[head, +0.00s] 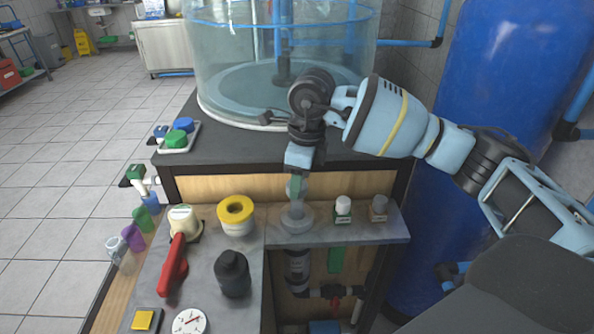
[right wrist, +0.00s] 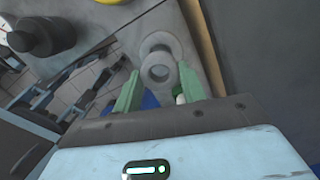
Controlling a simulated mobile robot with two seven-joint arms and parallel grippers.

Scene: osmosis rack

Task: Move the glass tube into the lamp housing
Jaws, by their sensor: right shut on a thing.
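My right gripper (head: 297,186) reaches down over the shelf, its green fingers shut on the clear glass tube (head: 299,203). In the right wrist view the tube's round end (right wrist: 161,81) shows between the fingers of the right gripper (right wrist: 159,88). A pale round collar (head: 297,222) on the shelf, likely the top of the lamp housing, lies directly under the tube. It also shows in the right wrist view (right wrist: 159,40), behind the tube. The tube looks near upright; its lower end blends with the collar, so I cannot tell how deep it sits. My left gripper is out of view.
A white-capped bottle (head: 343,210) and a grey-capped bottle (head: 378,208) stand right of the collar. A large clear tank (head: 235,60) stands behind; a blue cylinder (head: 500,70) is right.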

